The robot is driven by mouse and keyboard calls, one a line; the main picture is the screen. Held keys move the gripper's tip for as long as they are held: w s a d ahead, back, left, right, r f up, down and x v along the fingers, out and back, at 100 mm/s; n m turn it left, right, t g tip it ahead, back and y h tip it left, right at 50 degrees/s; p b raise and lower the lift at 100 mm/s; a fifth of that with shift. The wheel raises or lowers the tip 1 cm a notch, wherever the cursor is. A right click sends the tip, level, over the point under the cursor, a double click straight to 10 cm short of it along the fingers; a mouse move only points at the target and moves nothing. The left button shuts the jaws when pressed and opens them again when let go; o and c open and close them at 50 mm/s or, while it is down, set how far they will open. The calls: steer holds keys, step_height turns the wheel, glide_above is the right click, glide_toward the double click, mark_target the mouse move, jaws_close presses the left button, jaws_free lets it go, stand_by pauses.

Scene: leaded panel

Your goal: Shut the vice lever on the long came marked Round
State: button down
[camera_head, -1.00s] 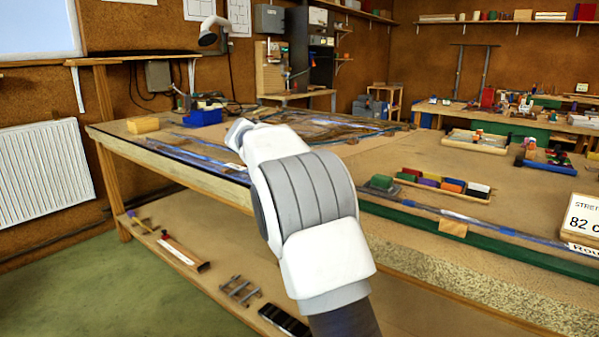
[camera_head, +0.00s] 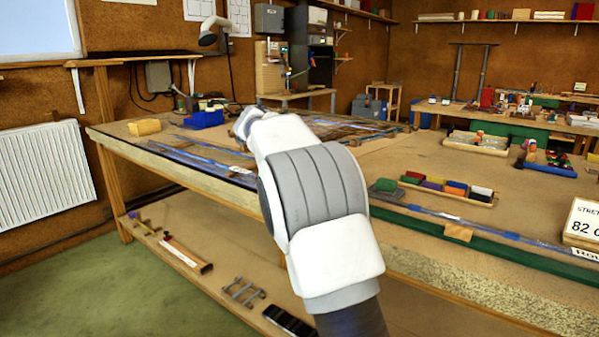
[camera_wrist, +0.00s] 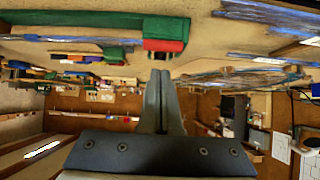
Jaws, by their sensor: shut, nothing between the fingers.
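A long silvery-blue came (camera_head: 480,224) lies along the front edge of the bench. A label partly reading "Rou" (camera_head: 585,254) is at its right end. A green block (camera_head: 385,186) sits near its left end, beside my arm. The wrist view shows a green block with a red part (camera_wrist: 165,45) just beyond my fingertips; I cannot tell for sure whether this is the vice and its lever. My gripper (camera_wrist: 160,75) is shut and empty, apart from that block. My arm hides the gripper in the head view.
A tray of coloured blocks (camera_head: 450,189) lies behind the came. A card reading "82 c" (camera_head: 583,220) stands at the right. A green strip (camera_head: 490,255) runs along the bench front. A blue bin (camera_head: 204,119) and yellow block (camera_head: 144,127) are at the far left. The bench middle is mostly clear.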

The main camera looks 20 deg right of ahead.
steer(key=s+a+f, duration=0.3)
steer(key=s+a, duration=0.2)
steer(key=a, duration=0.2)
steer(key=shift+s+a+f, duration=0.3)
steer(key=shift+a+f, duration=0.05)
steer(key=s+d+r+n+g+y, duration=0.1)
steer(key=s+d+n+y, duration=0.1)
steer(key=s, duration=0.7)
steer(key=s+d+r+n+g+y, duration=0.1)
steer(key=s+d+n+y, duration=0.15)
steer(key=s, duration=0.75)
steer(key=s+a+f+n+t+y, duration=0.1)
steer(key=s+a+f+n+y, duration=0.15)
steer(key=s, duration=0.75)
steer(key=s+a+f+n+y, duration=0.2)
steer(key=s+f+n, duration=0.15)
steer(key=s, duration=0.65)
step_height(320, 180, up, 20)
steer(key=p, duration=2)
steer(key=shift+s+a, duration=0.3)
steer(key=shift+s, duration=0.1)
steer(key=shift+d, duration=0.1)
